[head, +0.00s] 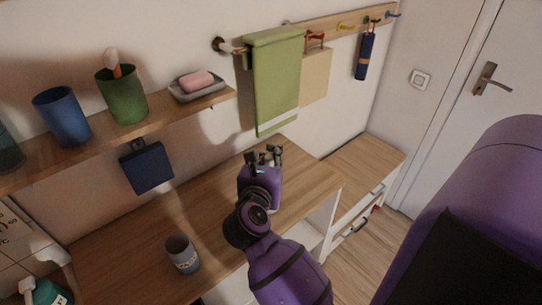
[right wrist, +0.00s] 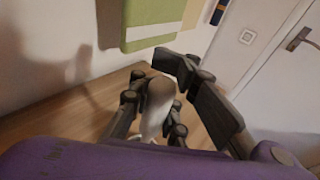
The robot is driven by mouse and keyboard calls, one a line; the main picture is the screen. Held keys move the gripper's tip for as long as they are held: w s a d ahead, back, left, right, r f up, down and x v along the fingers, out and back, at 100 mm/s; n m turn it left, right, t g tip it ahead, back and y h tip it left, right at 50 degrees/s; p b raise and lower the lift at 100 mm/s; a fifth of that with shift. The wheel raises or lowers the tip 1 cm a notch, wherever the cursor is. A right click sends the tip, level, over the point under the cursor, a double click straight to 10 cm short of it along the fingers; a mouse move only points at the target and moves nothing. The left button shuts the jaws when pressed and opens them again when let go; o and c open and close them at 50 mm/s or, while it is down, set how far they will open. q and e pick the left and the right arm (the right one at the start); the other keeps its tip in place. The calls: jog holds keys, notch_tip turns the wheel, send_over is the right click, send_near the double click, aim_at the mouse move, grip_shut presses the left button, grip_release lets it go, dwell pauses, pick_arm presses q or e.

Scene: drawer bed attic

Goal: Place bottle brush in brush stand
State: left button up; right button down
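My right gripper (head: 265,157) is over the back of the wooden counter, below the green towel, with its fingers apart. In the right wrist view (right wrist: 180,95), a rounded grey-brown thing with a pale lower part (right wrist: 159,98) shows between the fingers. It may be the bottle brush, but I cannot tell whether it is gripped. A grey cup with small markings (head: 182,255) stands upright on the counter, left of my right arm; it may be the brush stand. I cannot make out the brush clearly in the head view. My left gripper is out of view.
A wall shelf (head: 70,155) holds a blue cup (head: 62,116), a green cup (head: 122,94) and a soap dish (head: 197,90). The counter (head: 130,230) is mostly clear around the grey cup.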

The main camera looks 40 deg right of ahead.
jog(key=c, duration=2.5)
grip_release()
jog(key=shift+f, duration=0.25)
jog(key=o, duration=0.8)
jog(key=shift+r, duration=0.1)
